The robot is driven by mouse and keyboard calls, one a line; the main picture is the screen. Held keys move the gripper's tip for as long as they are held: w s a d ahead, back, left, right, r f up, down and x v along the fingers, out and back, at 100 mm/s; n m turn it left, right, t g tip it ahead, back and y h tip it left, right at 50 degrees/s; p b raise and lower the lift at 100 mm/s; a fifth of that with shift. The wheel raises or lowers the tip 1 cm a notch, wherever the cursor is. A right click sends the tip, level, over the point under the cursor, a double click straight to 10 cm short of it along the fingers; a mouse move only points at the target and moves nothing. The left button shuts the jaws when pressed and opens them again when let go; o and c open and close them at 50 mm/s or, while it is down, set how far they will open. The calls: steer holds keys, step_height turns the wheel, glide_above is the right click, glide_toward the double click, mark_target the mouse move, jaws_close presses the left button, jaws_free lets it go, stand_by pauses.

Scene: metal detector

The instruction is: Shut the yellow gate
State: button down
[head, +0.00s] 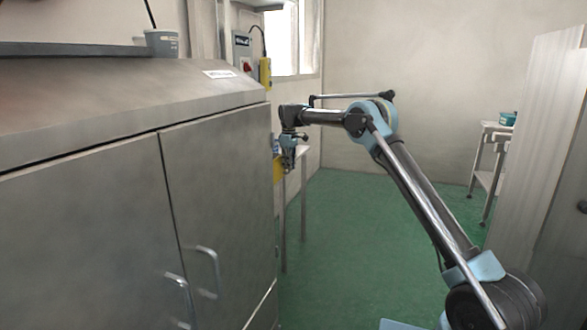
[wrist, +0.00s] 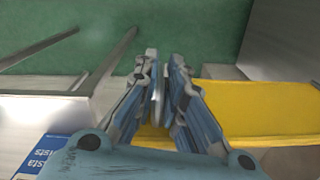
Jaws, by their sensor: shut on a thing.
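The yellow gate (wrist: 265,107) is a flat yellow panel on the right of the wrist view, with its edge running under my fingers. In the head view only a small yellow part of the gate (head: 279,168) shows beside the metal cabinet's far end. My gripper (wrist: 164,68) points away from the wrist camera, its fingers close together and shut at the gate. In the head view my gripper (head: 287,168) hangs down at the gate, just right of the cabinet. The exact contact between the fingertips is hard to see.
A large grey metal cabinet (head: 90,190) with two handled doors fills the left. A narrow pale table (head: 291,185) stands behind my gripper. Green floor (head: 350,235) is open in the middle. A white panel (head: 535,140) and another table (head: 490,150) stand on the right.

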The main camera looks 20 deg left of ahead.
steer(key=shift+w+r, duration=0.15)
steer(key=shift+w, duration=0.3)
steer(key=c, duration=1.7)
jaws_free()
steer(key=shift+a, duration=0.1)
steer(key=shift+s, duration=0.1)
steer(key=shift+a, duration=0.1)
step_height(320, 180, up, 12)
steer(key=shift+f, duration=0.15)
